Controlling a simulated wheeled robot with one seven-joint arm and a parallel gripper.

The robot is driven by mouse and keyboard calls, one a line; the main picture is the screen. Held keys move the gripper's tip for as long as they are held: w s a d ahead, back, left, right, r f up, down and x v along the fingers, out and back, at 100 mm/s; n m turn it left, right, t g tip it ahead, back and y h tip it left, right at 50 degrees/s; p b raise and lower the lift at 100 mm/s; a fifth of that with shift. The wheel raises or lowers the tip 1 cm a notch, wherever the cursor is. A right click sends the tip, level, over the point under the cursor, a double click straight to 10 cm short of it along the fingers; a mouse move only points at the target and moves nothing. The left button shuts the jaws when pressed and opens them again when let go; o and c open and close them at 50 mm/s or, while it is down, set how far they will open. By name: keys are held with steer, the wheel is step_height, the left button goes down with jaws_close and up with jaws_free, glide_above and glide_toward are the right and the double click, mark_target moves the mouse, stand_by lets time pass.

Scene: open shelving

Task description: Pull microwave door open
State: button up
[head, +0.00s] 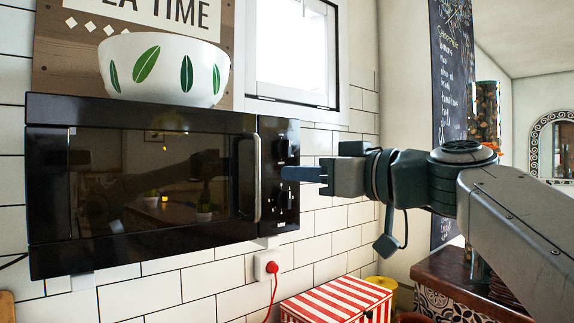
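A black microwave (150,233) is mounted on the white tiled wall at the left. Its dark glass door (150,185) looks shut and reflects the room and my arm. A silvery vertical handle (256,178) runs along the door's right edge. My gripper (284,173) reaches in from the right, with its dark fingers pointing left. In the picture the fingertips lie just right of the handle, in front of the control panel (287,151). I cannot tell whether they touch anything. The fingers overlap from this side, so the gap between them is hidden.
A white bowl (165,68) with green leaves stands on top of the microwave. Below are a wall socket with a red plug (272,267) and a red-and-white striped box (338,299). A chalkboard (450,60) hangs at the right. The space before the door looks clear.

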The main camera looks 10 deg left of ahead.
steer(key=p, duration=0.4)
glide_above(258, 210)
steer(key=shift+w+a, duration=0.15)
steer(key=shift+w, duration=0.15)
jaws_close()
